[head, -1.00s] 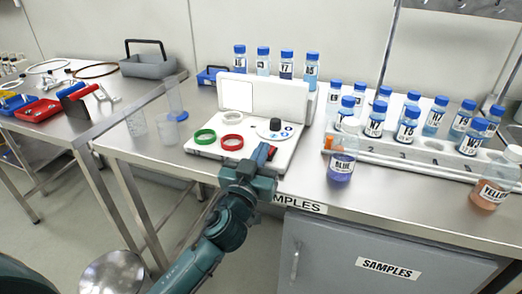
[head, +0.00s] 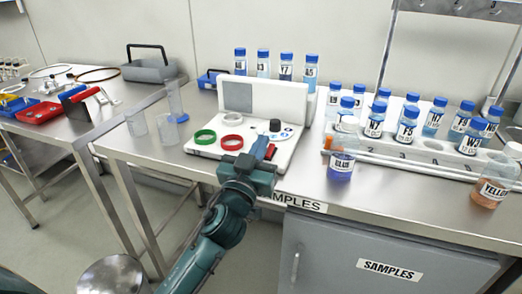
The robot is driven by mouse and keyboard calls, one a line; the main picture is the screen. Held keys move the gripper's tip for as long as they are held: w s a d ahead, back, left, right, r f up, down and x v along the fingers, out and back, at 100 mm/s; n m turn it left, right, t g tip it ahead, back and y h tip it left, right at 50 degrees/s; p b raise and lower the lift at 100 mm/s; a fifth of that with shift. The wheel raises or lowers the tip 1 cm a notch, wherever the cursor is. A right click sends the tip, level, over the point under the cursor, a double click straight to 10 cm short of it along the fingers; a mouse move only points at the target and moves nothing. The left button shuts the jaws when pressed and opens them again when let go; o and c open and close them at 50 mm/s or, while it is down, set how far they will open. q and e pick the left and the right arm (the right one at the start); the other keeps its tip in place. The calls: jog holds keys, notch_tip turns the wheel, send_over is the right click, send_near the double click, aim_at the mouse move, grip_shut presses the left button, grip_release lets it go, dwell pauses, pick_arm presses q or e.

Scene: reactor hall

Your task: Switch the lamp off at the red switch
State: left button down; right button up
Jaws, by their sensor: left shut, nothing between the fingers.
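The white station (head: 205,148) stands on the steel table with an upright back board. The lamp panel (head: 238,97) on that board is grey and unlit. The red switch (head: 272,151) is at the front right of the station's base, partly hidden by my gripper. My left gripper (head: 261,146) is shut and empty, its fingertips over the base just left of the red switch; I cannot tell whether they touch it. My right gripper is not in view.
A green ring (head: 205,136), a red ring (head: 232,142) and a black knob (head: 275,125) are on the base. Clear beakers (head: 167,130) stand to its left. Capped bottles fill a white rack (head: 400,151) on the right, with the BLUE bottle (head: 341,164) in front.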

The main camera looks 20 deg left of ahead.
pick_arm(q)
jog(key=shift+s+r+p, duration=0.25)
jog(key=shift+r+p, duration=0.15)
jog(key=shift+r, duration=0.6)
jog(key=s+f+b, duration=0.3)
jog(key=s+f, duration=0.2)
jog(key=s, duration=0.3)
jog(key=shift+s+a+f+b, duration=0.15)
jog(key=shift+s+f+b, duration=0.05)
jog(key=shift+s+b, duration=0.15)
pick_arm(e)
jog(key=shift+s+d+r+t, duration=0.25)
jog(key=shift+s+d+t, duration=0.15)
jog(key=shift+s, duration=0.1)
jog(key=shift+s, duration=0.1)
